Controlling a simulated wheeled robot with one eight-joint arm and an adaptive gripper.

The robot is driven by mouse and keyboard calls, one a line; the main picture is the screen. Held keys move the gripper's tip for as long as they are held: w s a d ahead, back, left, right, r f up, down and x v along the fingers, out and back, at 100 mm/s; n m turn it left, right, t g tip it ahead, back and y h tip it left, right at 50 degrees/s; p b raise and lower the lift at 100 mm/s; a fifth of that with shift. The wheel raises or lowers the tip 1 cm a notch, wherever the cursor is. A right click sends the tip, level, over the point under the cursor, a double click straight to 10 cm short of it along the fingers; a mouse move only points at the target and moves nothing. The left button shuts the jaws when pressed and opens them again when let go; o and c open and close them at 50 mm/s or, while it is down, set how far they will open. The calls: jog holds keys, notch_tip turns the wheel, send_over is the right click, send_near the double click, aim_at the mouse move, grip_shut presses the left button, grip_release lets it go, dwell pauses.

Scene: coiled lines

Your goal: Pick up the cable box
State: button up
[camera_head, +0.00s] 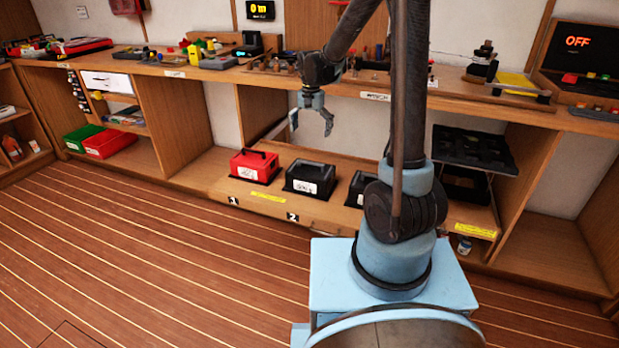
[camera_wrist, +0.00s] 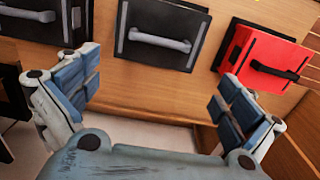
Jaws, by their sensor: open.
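Three handled boxes stand in a row on the low shelf: a red box (camera_head: 252,165) at the left, a black box (camera_head: 310,178) with a white label in the middle, and another black box (camera_head: 360,187) partly behind my arm. The labels are too small to read, so I cannot tell which is the cable box. My gripper (camera_head: 311,126) is open and empty, above the shelf and apart from the boxes. In the wrist view, the middle black box (camera_wrist: 160,32) lies beyond my open fingers (camera_wrist: 157,85), the red box (camera_wrist: 265,62) at the right and the other black box (camera_wrist: 42,18) at the left.
A workbench (camera_head: 215,74) with tools and parts runs above the shelf. Black trays (camera_head: 472,150) stand right of my arm. A green bin (camera_head: 83,133) and a red bin (camera_head: 110,144) are at the far left. The striped floor (camera_head: 150,260) in front is clear.

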aim_at(311, 173)
notch_tip(311, 173, down, 14)
jog(key=shift+f, duration=0.1)
dwell(0.8)
jog(key=c, duration=1.6)
jog(key=shift+w, duration=0.1)
